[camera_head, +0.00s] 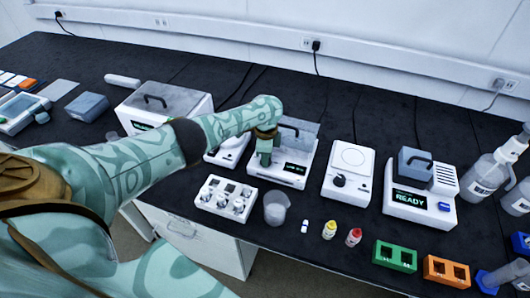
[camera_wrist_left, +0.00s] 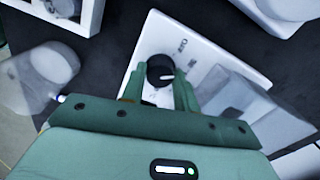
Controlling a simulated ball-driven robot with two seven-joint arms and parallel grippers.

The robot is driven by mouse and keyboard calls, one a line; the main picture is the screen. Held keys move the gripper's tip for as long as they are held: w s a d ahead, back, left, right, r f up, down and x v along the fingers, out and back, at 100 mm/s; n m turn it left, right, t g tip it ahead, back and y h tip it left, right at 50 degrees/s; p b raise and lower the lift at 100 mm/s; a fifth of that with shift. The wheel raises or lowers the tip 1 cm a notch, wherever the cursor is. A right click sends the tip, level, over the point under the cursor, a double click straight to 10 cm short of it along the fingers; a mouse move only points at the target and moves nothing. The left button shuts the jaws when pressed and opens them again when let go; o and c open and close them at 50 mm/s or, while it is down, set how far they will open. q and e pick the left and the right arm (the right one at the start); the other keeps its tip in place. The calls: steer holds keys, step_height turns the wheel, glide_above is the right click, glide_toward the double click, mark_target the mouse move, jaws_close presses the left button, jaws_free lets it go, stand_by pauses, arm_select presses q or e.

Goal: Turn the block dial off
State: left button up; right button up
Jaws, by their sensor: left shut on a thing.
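The block dial (camera_wrist_left: 159,69) is a round black knob with a white pointer mark, on the white face of a block unit (camera_head: 290,181). Dark lettering, too small to read surely, stands beside it in the left wrist view. The pointer points to the right there. My left gripper (camera_head: 264,158) reaches down to the unit's left front; its two green fingers (camera_wrist_left: 170,90) are shut on the dial, one on each side. In the head view the gripper hides the dial. A small dark display (camera_head: 294,168) with green characters is on the unit's front. My right gripper is not in view.
A vial rack (camera_head: 210,201) and a clear beaker (camera_head: 276,208) stand in front of the unit. A white device (camera_head: 212,156) is close on its left, a stirrer-like device (camera_head: 348,160) on its right. Small bottles (camera_head: 329,231) stand near the bench's front edge.

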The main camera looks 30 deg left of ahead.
arm_select(q)
steer(key=n+p, duration=0.1)
steer(key=n, duration=0.3)
steer(key=shift+n, duration=0.3)
steer(key=shift+n+p, duration=0.35)
steer(key=shift+n, duration=1.55)
steer(key=o, duration=1)
step_height(320, 180, up, 16)
steer(key=p, duration=1.3)
steer(key=shift+r, duration=0.2)
